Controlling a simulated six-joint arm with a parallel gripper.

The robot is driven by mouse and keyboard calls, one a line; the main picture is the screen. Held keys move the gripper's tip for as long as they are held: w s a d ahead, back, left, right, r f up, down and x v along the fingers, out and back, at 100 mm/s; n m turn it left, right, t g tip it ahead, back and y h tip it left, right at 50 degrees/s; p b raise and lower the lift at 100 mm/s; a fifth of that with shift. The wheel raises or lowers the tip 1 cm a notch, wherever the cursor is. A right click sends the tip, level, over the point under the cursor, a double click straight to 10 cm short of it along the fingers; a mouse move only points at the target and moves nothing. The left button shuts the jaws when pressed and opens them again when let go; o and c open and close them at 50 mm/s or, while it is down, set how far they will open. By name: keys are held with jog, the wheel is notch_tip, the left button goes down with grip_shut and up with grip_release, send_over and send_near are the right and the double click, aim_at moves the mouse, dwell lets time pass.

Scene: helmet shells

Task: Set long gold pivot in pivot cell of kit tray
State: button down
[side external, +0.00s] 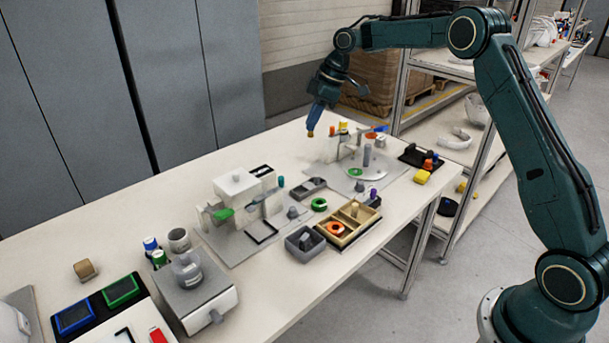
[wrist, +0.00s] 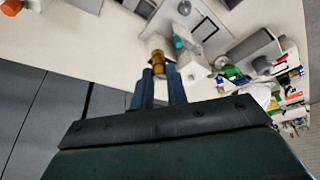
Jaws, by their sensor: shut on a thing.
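My gripper (wrist: 160,72) is shut on the long gold pivot (wrist: 157,45), which sticks out past the fingertips in the wrist view. In the side view my gripper (side external: 314,122) is above the far part of the table, with the pivot's gold end (side external: 310,133) at its tip. The tan kit tray (side external: 330,240) lies near the table's front edge, well away from the gripper. An orange ring (side external: 335,228) lies in one compartment and a tan peg (side external: 354,208) stands in another part. I cannot tell which cell is the pivot cell.
A grey bin (side external: 304,243) is beside the tray on its left. A white fixture (side external: 238,190) stands left of centre. A grey plate with upright posts (side external: 367,155) and small coloured parts are behind the tray. A grey machine (side external: 195,290) stands at the front left.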

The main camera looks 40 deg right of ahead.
jog(key=s+n+g, duration=0.1)
jog(key=s+n, duration=0.2)
jog(key=s, duration=1.1)
jog(key=shift+s+a+r+n+y, duration=0.15)
jog(key=shift+s+a+n+y, duration=0.2)
jog(key=shift+a+n, duration=0.1)
send_over(348, 223)
notch_tip(348, 223, down, 20)
jog(key=shift+a, duration=0.1)
jog(key=shift+s, duration=0.1)
dwell(0.4)
jog(key=c, duration=1.4)
grip_release()
